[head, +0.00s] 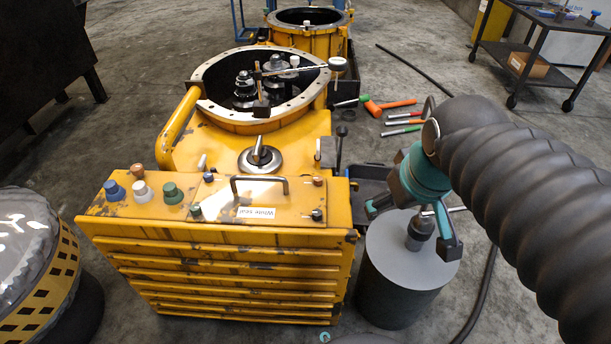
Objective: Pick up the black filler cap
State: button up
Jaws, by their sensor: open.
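A small dark, stepped, knob-like piece (420,230) shows on or just above the flat top of a grey cylinder stand (388,238). It looks like the black filler cap, but I cannot tell for sure. My gripper (411,229), with teal and dark fingers, is open and points down over the stand. Its fingers are spread to either side of the dark piece. I cannot tell whether they touch it. My arm partly hides the area to the right.
The yellow transmission housing (190,258) stands to the left, with blue (114,190), white (143,191) and green (172,193) caps on top. A dark tray (368,177) lies behind the stand. Hammers (390,105) lie on the floor. A cable runs on the floor at right.

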jog(key=w+a+n+g+p, duration=0.2)
jog(key=w+a+n, duration=0.45)
jog(key=w, duration=0.25)
jog(key=w+a+n+g+p, duration=0.2)
jog(key=w+a+n, duration=0.3)
jog(key=w+n, duration=0.4)
jog(key=w+a+f+n, duration=0.1)
jog(key=w+f, duration=0.1)
jog(key=f, duration=0.2)
jog(key=w+a+f+n, duration=0.2)
jog(key=f, duration=0.2)
jog(key=w+a+f+n, duration=0.1)
jog(key=f, duration=0.4)
jog(key=shift+w+a+g, duration=0.35)
jog(key=shift+w+g, duration=0.05)
jog(key=f, duration=0.2)
jog(key=d+f, duration=0.1)
jog(key=f, duration=0.1)
jog(key=shift+f, duration=0.85)
